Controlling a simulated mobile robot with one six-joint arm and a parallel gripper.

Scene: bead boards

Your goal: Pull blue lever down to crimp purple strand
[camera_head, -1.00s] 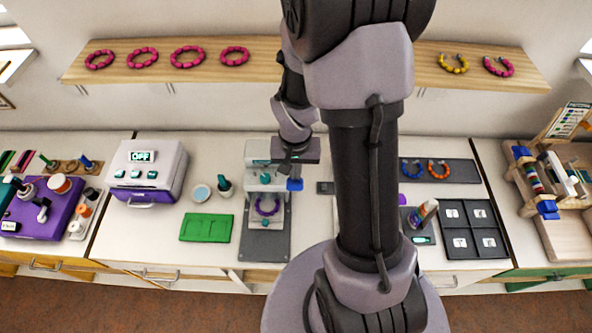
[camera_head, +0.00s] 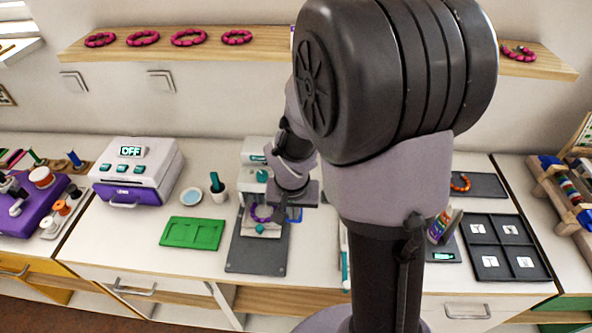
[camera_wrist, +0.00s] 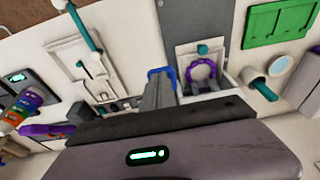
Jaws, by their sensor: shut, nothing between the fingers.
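The grey crimp press (camera_head: 258,254) stands on the counter at centre. The purple strand (camera_head: 262,213) lies curled in its bed, partly hidden by the press head; it also shows in the wrist view (camera_wrist: 203,70). The blue lever (camera_head: 294,214) is at the press's right side, about level with the strand. My gripper (camera_wrist: 159,82) is shut and empty at the lever; the blue piece (camera_wrist: 154,71) shows around its fingertips in the wrist view. I cannot tell if they touch. In the head view my gripper (camera_head: 297,197) is just above the lever, its fingers mostly hidden.
A green tray (camera_head: 180,245), a blue-filled dish (camera_head: 190,197) and a cup (camera_head: 219,195) stand left of the press. A white machine reading OFF (camera_head: 165,160) is farther left. A black divided tray (camera_head: 480,263) lies right. My arm covers the centre right.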

